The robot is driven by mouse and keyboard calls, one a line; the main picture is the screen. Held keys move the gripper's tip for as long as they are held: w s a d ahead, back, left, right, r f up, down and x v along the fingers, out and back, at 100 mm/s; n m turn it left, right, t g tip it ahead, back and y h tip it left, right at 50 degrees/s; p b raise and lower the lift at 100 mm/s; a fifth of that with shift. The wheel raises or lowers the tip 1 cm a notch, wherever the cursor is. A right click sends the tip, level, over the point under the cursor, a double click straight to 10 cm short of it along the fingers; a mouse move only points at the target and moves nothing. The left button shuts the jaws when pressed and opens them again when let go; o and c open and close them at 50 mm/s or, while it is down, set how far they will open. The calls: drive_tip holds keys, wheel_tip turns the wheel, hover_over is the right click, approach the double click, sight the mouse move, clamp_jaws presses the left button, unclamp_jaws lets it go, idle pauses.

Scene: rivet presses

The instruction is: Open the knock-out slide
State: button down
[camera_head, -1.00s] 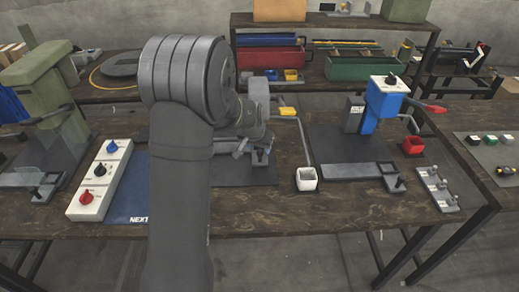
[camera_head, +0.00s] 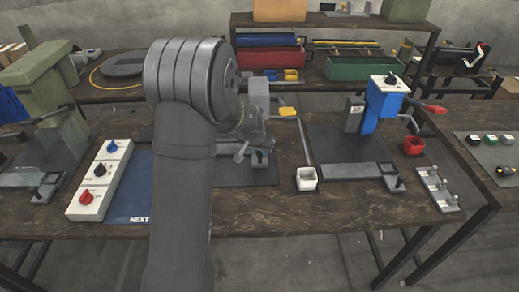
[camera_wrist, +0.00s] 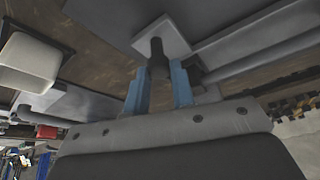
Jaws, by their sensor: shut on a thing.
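In the wrist view my gripper (camera_wrist: 160,76) has its two blue fingers on either side of a dark upright handle (camera_wrist: 157,50), shut on it. The handle stands on a pale grey plate (camera_wrist: 178,38), which appears to be the end of the knock-out slide. In the head view my arm covers most of the middle press (camera_head: 259,94) and its slide. A bit of the slide's end (camera_head: 262,158) shows just right of my arm. Whether the slide is open or shut is hidden.
A white box with three knobs (camera_head: 100,180) and a green press (camera_head: 50,90) are at left.

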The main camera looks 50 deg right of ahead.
drive_tip(key=s+a, duration=0.8)
drive_tip(key=shift+s+a, duration=0.35)
drive_tip(key=shift+s, duration=0.05)
drive_tip(key=c, duration=1.2)
unclamp_jaws()
drive_tip(key=shift+r, duration=0.1)
drive_tip(key=v, duration=1.7)
